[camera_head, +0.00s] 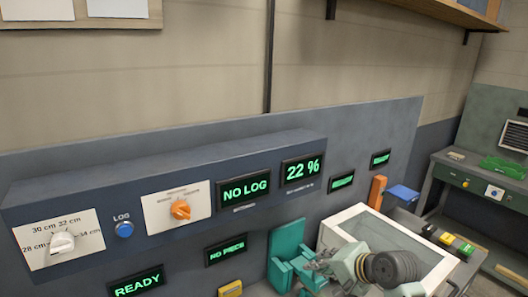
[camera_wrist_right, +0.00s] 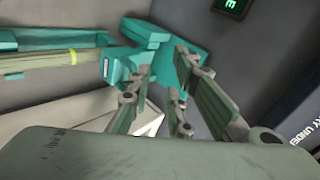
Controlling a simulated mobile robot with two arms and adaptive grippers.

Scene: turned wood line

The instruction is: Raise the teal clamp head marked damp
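The teal clamp head (camera_head: 287,252) stands against the dark machine front at the lower middle of the head view. In the right wrist view a teal block (camera_wrist_right: 145,42) with angled faces lies just beyond my fingertips, and a fingertip overlaps part of it. My right gripper (camera_head: 318,262) is beside the clamp's right side in the head view. In the wrist view my right gripper (camera_wrist_right: 160,85) has its fingers apart, with no object clearly held between them. I cannot tell whether a finger touches the teal part. No damp mark is readable. My left gripper is not in view.
A panel above carries a dial (camera_head: 61,243), a blue LOG button (camera_head: 124,229), an orange knob (camera_head: 180,210) and displays reading NO LOG (camera_head: 245,189) and 22 % (camera_head: 302,170). A white-rimmed case (camera_head: 345,217) stands close behind my right arm. A pale rod (camera_wrist_right: 45,60) with a yellow band lies left.

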